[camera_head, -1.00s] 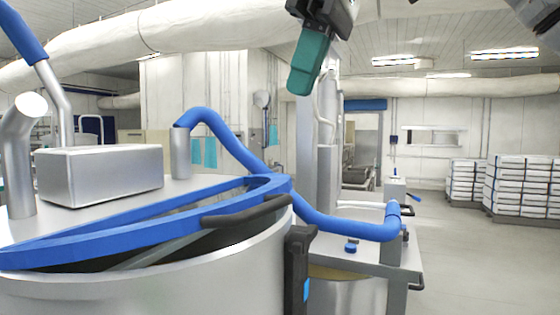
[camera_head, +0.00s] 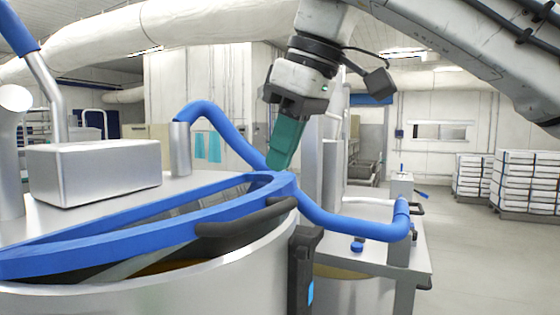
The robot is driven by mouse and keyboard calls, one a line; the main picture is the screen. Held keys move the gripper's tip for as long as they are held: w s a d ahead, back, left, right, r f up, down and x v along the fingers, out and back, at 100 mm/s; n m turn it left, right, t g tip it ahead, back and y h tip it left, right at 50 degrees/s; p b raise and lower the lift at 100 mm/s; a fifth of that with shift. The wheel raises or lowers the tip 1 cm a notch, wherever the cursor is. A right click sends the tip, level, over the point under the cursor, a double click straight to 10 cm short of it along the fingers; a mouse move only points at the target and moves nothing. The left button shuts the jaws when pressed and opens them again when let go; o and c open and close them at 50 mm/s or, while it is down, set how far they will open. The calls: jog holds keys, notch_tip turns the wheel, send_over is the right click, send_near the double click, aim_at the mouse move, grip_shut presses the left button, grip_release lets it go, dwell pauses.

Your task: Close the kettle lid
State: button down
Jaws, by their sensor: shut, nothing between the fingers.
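The large steel kettle (camera_head: 215,288) fills the lower left of the head view. Its lid has a thick blue rim (camera_head: 110,240) and sits tilted and partly open. A dark gap with some yellowish contents shows between the rim and the kettle wall. A dark handle (camera_head: 245,218) sticks out along the lid's front right side. My gripper (camera_head: 280,166) points down with its teal fingers shut and empty. In the picture its tips are just above the right end of the blue rim; whether they touch it I cannot tell.
A blue pipe (camera_head: 350,226) curves behind and right of the kettle. A steel box (camera_head: 95,172) stands at the left. A steel table (camera_head: 395,255) stands right of the kettle. Stacked white boxes (camera_head: 520,185) are farther right, with open floor before them.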

jog(key=shift+d+x, duration=0.2)
jog(key=shift+x, duration=0.95)
jog(key=shift+f, duration=0.15)
